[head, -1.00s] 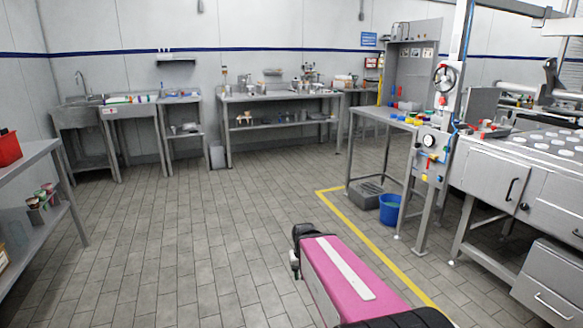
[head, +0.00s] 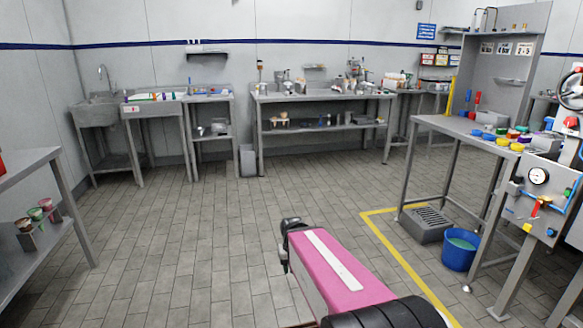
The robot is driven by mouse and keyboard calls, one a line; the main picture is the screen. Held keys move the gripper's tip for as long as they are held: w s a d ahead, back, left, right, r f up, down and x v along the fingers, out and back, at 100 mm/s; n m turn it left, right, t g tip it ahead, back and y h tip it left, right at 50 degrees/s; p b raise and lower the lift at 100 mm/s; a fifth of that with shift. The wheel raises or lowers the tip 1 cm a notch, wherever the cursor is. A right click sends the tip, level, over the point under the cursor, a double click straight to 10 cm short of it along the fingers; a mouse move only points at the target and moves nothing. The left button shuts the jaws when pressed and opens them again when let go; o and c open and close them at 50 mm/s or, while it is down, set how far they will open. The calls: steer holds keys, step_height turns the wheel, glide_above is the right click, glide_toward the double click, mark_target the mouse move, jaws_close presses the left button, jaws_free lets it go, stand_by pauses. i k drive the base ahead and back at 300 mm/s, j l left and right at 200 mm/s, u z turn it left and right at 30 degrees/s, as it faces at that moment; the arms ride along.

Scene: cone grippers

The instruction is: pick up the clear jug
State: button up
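I cannot make out a clear jug for certain in the head view. Metal pots and small vessels stand on the back bench (head: 300,97), too small to tell whether one is the jug. My arm's pink link reaches forward low in the middle of the picture, with a dark joint at its far end. My gripper's fingers do not show.
A sink unit (head: 98,112) stands at the back left. A grey shelf unit (head: 30,160) with small pots (head: 36,214) is at the left edge. At the right are a worktable (head: 440,122), a blue bucket (head: 460,250) and a grey crate (head: 426,224). The middle floor is clear.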

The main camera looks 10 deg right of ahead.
mark_target(534, 126)
steer(key=i, duration=1.75)
steer(key=i+z, duration=0.25)
steer(key=i, duration=0.35)
steer(key=i+z, duration=0.3)
steer(key=i, duration=0.25)
steer(key=i+j+z, duration=0.25)
steer(key=i, duration=0.35)
steer(key=i+z, duration=0.25)
steer(key=i, duration=1.65)
steer(key=i+z, duration=0.3)
steer(key=i, duration=0.15)
steer(key=i+j+z, duration=0.25)
steer(key=i, duration=0.2)
steer(key=i+l+z, duration=0.2)
steer(key=z, duration=0.2)
steer(key=i+z, duration=1)
steer(key=i, duration=1.5)
steer(key=i+z, duration=0.1)
steer(key=i, duration=0.5)
steer(key=i+j+z, duration=0.15)
steer(key=i, duration=0.4)
steer(key=i+z, duration=0.1)
steer(key=i, duration=0.5)
steer(key=i+z, duration=0.4)
steer(key=i+j+z, duration=0.1)
steer(key=z, duration=0.3)
steer(key=i+j+z, duration=0.2)
steer(key=i+z, duration=0.2)
steer(key=k, duration=0.05)
